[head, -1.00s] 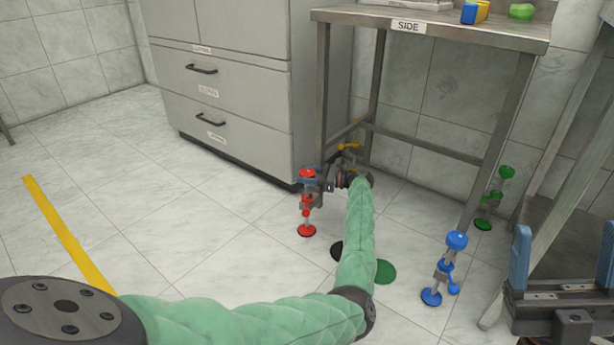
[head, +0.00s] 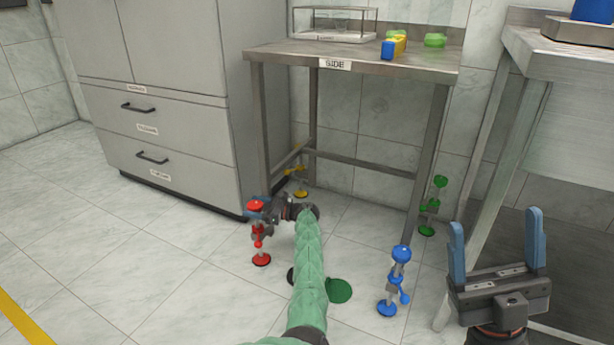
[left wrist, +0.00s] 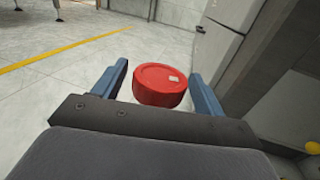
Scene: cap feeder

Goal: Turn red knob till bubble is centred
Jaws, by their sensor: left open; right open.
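The red knob (head: 256,205) tops a leg-like post with a red foot (head: 261,260), by the table's front left leg. In the left wrist view the red knob (left wrist: 160,85) sits between the two blue fingers, with a pale mark on its top. My left gripper (left wrist: 158,72) is open around it; gaps show beside the fingers. In the head view my left gripper (head: 259,213) is small and partly overlaps the knob. My right gripper (head: 495,218) is open and empty at the right. I cannot make out a bubble in either view.
Blue (head: 401,254), green (head: 440,182) and yellow (head: 296,170) knobbed posts stand at the other legs of the table labelled SIDE (head: 420,72). On it are a glass case (head: 334,22), a blue-yellow block (head: 394,47) and a green item (head: 435,40). A grey cabinet (head: 172,125) stands left.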

